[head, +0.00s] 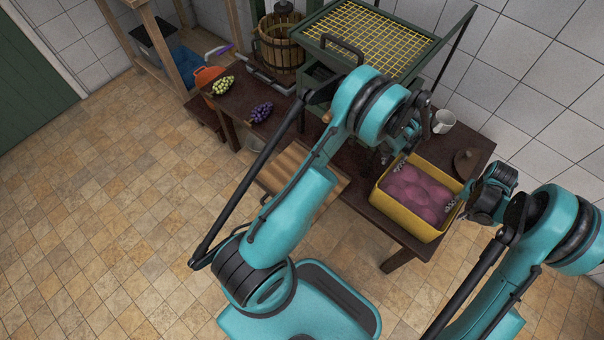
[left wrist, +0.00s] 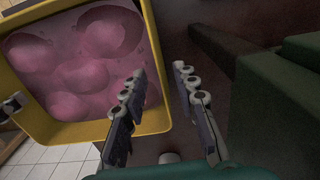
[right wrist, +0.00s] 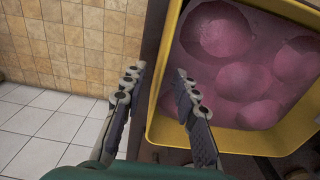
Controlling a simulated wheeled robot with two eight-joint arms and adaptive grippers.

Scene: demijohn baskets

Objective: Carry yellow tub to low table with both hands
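The yellow tub (head: 405,220) stands on the right end of a dark wooden table (head: 362,203) and holds a lumpy pink mass (head: 420,190). My left gripper (head: 395,160) is at the tub's left rim. In the left wrist view its fingers (left wrist: 157,80) are apart, one on each side of the yellow rim (left wrist: 90,133) as seen from above. My right gripper (head: 458,205) is at the tub's right rim. In the right wrist view its fingers (right wrist: 160,80) are also apart, with the tub's rim (right wrist: 225,140) showing between and beyond them. I cannot tell whether any finger touches the tub.
A pale slatted wooden piece (head: 288,165) sits low in front of the table, partly behind my left arm. A mug (head: 443,122) and brown round lid (head: 465,161) stand near the tub. A green frame with yellow grid (head: 365,35) rises behind. Tiled floor (head: 110,200) at left is clear.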

